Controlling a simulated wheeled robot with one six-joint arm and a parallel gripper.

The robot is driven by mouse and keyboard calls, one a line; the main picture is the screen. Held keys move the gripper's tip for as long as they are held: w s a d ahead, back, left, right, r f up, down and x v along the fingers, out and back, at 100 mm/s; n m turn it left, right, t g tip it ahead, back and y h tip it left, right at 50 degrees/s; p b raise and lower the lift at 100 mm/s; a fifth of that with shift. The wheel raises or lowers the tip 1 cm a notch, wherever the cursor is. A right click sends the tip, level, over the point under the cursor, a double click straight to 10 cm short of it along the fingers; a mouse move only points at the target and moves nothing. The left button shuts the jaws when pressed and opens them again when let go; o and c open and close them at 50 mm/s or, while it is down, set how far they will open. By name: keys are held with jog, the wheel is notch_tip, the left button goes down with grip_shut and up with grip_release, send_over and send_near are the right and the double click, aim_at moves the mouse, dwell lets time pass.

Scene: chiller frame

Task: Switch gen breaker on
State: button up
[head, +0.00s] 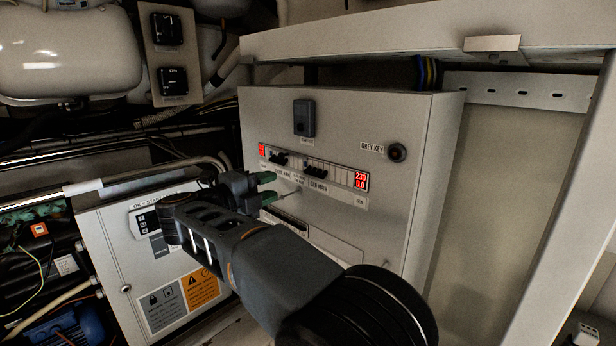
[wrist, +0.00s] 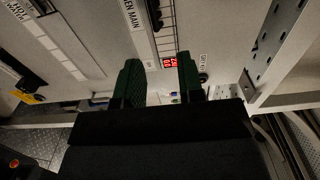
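The grey panel box (head: 345,120) carries a breaker row (head: 335,172) between two red displays. The label "GEN MAIN" (head: 317,187) sits under the right part of the row, with a small dark breaker lever (head: 309,169) just above it. Whether this lever is up or down is too small to tell. A second dark lever (head: 279,158) is at the row's left. My gripper (head: 268,188) is open and empty, with green finger pads, in front of the panel, below and left of the gen breaker. In the wrist view its fingers (wrist: 161,80) stand apart, with the "GEN MAIN" label (wrist: 132,14) ahead.
A dark key switch (head: 397,152) labelled "GREY KEY" and a dark device (head: 304,118) are above the row. A lower cabinet (head: 140,260) with warning labels stands at left. A metal ledge (head: 430,42) overhangs the panel.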

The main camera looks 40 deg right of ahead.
aim_at(318, 168)
jog(key=d, duration=0.4)
jog(key=w+d+p, duration=0.1)
jog(key=d, duration=0.3)
jog(key=w+d, duration=0.1)
jog(key=d, duration=0.3)
jog(key=shift+d, duration=0.1)
jog(key=shift+r, duration=0.1)
jog(key=shift+c, duration=0.2)
